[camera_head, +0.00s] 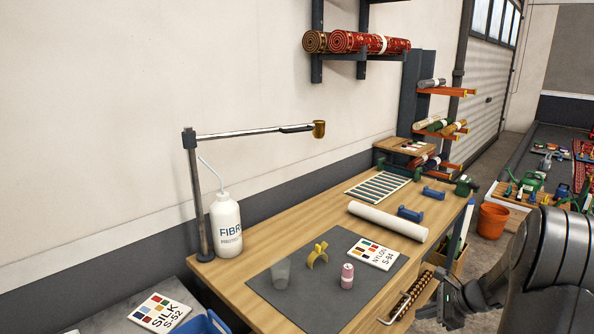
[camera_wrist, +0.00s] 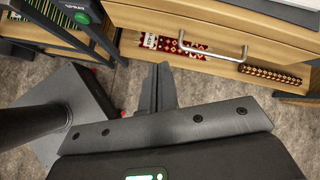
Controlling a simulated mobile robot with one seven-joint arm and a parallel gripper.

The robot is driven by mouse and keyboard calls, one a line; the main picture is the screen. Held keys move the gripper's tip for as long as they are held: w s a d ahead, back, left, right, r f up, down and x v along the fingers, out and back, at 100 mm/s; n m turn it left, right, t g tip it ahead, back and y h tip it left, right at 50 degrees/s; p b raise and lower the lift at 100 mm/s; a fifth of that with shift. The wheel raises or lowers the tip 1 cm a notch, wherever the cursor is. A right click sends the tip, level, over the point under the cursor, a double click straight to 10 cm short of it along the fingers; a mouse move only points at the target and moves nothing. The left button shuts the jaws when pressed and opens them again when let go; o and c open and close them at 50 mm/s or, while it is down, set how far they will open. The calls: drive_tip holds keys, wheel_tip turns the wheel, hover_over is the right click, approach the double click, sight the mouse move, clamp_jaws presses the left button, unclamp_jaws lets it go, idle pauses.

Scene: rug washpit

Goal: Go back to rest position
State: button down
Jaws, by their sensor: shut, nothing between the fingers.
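My gripper (camera_wrist: 160,82) shows in the wrist view with its two dark fingers together and nothing between them. In the head view it is at the lower right (camera_head: 440,308), beside the workbench and apart from it. A metal bar handle (camera_wrist: 212,52) is just beyond the fingertips in the wrist view, and the fingers do not touch it. Behind the handle, patterned rug rolls (camera_wrist: 270,73) lie in what looks like an open drawer under the bench. The same handle shows in the head view (camera_head: 391,312).
The wooden workbench (camera_head: 262,235) holds a grey mat (camera_head: 310,310), a white bottle (camera_head: 226,228), a pink spool (camera_head: 347,276), a yellow clip (camera_head: 317,255) and a white roll (camera_head: 388,221). An orange bucket (camera_head: 492,220) stands on the floor beyond the bench.

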drive_tip(key=s+a+r+n+g+h, duration=0.1)
drive_tip(key=s+a+r+n+h, duration=0.1)
drive_tip(key=s+a+r+n, duration=0.4)
drive_tip(key=s+a+r+n+g+h, duration=0.1)
drive_tip(key=s+a+r+n, duration=0.3)
drive_tip(key=a+r, duration=0.4)
drive_tip(key=s+a+r+n+t+h, duration=0.1)
drive_tip(key=s+a+r+n+h, duration=0.1)
drive_tip(key=s+n, duration=0.3)
drive_tip(key=s+a+r+n+t+h, duration=0.1)
drive_tip(key=s+a+r+n, duration=0.3)
drive_tip(key=s, duration=0.8)
drive_tip(key=n, duration=0.2)
drive_tip(key=shift+n+t+h, duration=0.3)
drive_tip(key=shift+h, duration=0.1)
